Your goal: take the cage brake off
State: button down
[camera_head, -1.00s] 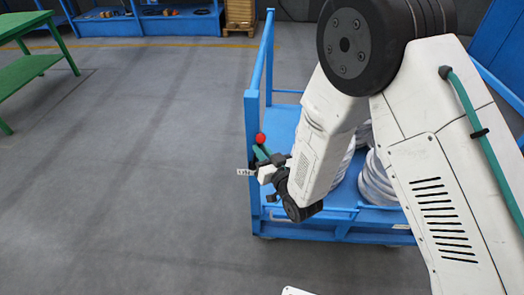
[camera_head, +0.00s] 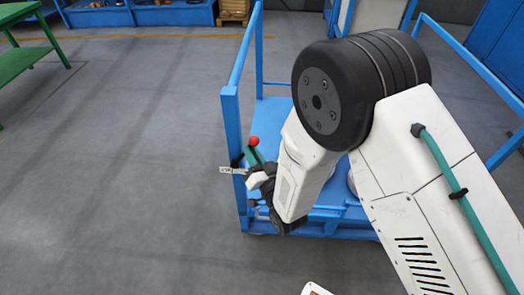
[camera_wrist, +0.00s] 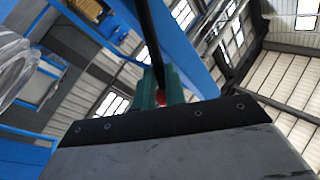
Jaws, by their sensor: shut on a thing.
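The blue cage (camera_head: 232,130) is a wheeled-cart-like frame with posts, rails and a flat deck. At its near left post is the brake lever, whose red ball knob (camera_head: 254,141) shows just above my gripper (camera_head: 255,157). My gripper's green fingers are shut on the lever by the knob. In the wrist view a bit of red (camera_wrist: 160,98) shows between the green fingers (camera_wrist: 161,86), with a dark bar rising above it.
White coils (camera_wrist: 15,65) lie in the cage; my arm hides most of them in the head view. A green table (camera_head: 25,50) stands at far left, blue shelving (camera_head: 130,15) and a wooden crate (camera_head: 234,10) at the back. Floor left of the cage is clear.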

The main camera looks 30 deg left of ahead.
jog(key=shift+d, duration=0.1)
jog(key=c, duration=1.5)
grip_release()
jog(key=shift+w, duration=0.1)
jog(key=shift+o, duration=0.2)
jog(key=v, duration=0.8)
